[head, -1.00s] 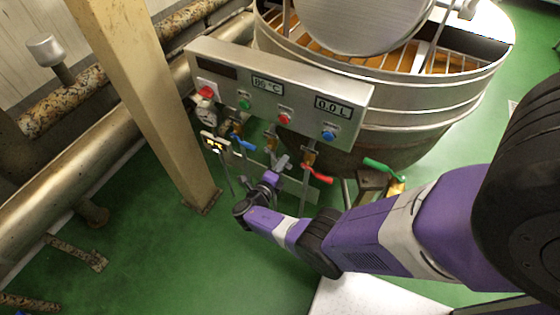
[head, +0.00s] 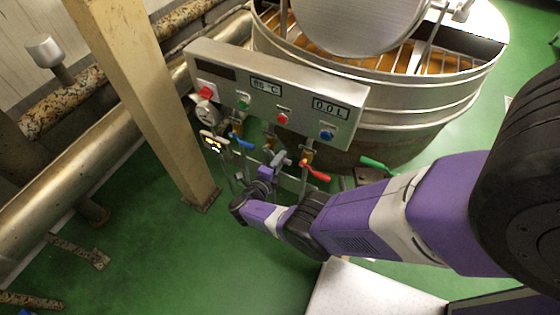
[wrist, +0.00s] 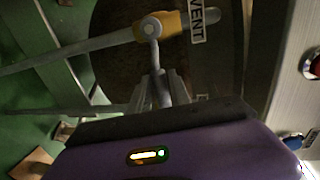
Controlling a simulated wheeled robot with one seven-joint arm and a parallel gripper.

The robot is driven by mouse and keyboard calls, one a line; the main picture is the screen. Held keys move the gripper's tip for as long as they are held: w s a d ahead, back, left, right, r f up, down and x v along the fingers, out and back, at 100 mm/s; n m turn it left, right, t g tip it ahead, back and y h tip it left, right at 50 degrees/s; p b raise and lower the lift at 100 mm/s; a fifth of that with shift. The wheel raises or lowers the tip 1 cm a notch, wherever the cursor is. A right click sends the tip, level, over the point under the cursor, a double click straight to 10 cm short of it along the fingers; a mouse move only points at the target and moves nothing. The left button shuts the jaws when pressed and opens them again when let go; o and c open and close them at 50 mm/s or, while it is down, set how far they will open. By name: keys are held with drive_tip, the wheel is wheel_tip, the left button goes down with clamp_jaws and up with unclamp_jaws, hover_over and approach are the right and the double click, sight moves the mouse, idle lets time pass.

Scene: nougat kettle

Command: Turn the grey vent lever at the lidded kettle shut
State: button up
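The grey vent lever (wrist: 154,55) hangs from a brass valve (wrist: 172,24) beside a white VENT label (wrist: 205,24) in the wrist view. Its free end runs down between the fingers of my gripper (wrist: 160,88). I cannot tell whether the fingers touch it or leave a gap. In the head view the lever (head: 279,157) shows below the control panel, with my gripper (head: 271,170) just below it, partly hidden by my wrist. The steel kettle (head: 405,115) stands behind, its round lid (head: 355,20) over part of the top.
The control panel (head: 225,62) has displays and coloured buttons. Blue (head: 241,142), red (head: 315,172) and green (head: 373,162) handles sit below it. A beige post (head: 150,100) and pipes (head: 85,140) stand at left. Green floor (head: 180,265) is open at lower left.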

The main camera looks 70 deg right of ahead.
drive_tip(key=shift+o, duration=1.3)
drive_tip(key=shift+s, duration=0.1)
drive_tip(key=shift+a, duration=0.1)
drive_tip(key=a+r+p, duration=0.1)
drive_tip(key=a, duration=0.7)
drive_tip(key=shift+w+r, duration=0.3)
drive_tip(key=shift+w, duration=0.05)
drive_tip(key=shift+s, duration=0.1)
